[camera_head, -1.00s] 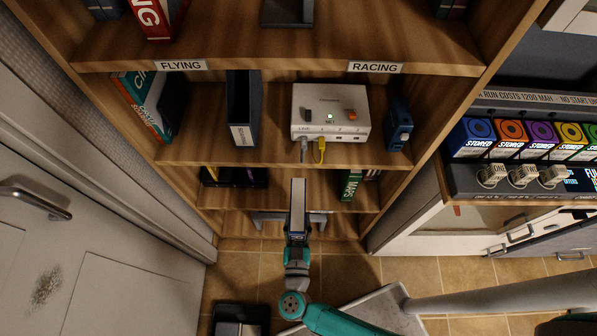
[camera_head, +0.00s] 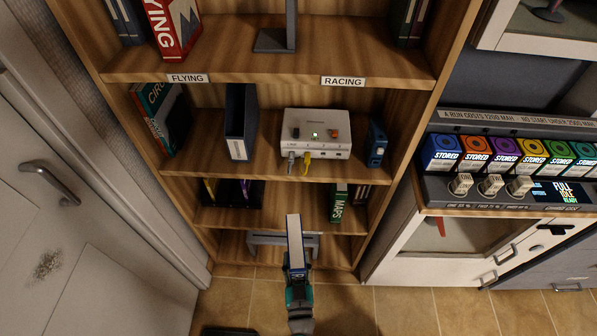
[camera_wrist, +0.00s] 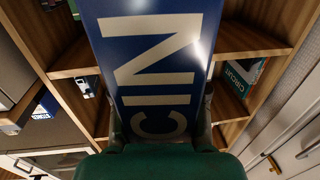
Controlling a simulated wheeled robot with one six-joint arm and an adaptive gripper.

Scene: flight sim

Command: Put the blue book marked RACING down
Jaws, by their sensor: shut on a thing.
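The blue book (camera_head: 296,243) with pale page edges is held upright in front of the lower shelves. In the wrist view its blue cover (camera_wrist: 155,60) fills the middle, with the large white letters "CIN" readable and the rest cut off or hidden. My gripper (camera_head: 297,272) is shut on the book's lower end. Its fingers also show on both sides of the cover in the wrist view (camera_wrist: 160,128). The wooden bookcase (camera_head: 240,180) carries a RACING label (camera_head: 343,82) at right and a FLYING label (camera_head: 188,78) at left on one shelf edge.
A white box with cables (camera_head: 317,133), a dark binder (camera_head: 240,122) and a blue item (camera_head: 376,143) stand on the middle shelf. A green MAPS book (camera_head: 338,204) is below. The charger counter (camera_head: 510,195) is at right, a door (camera_head: 95,210) at left.

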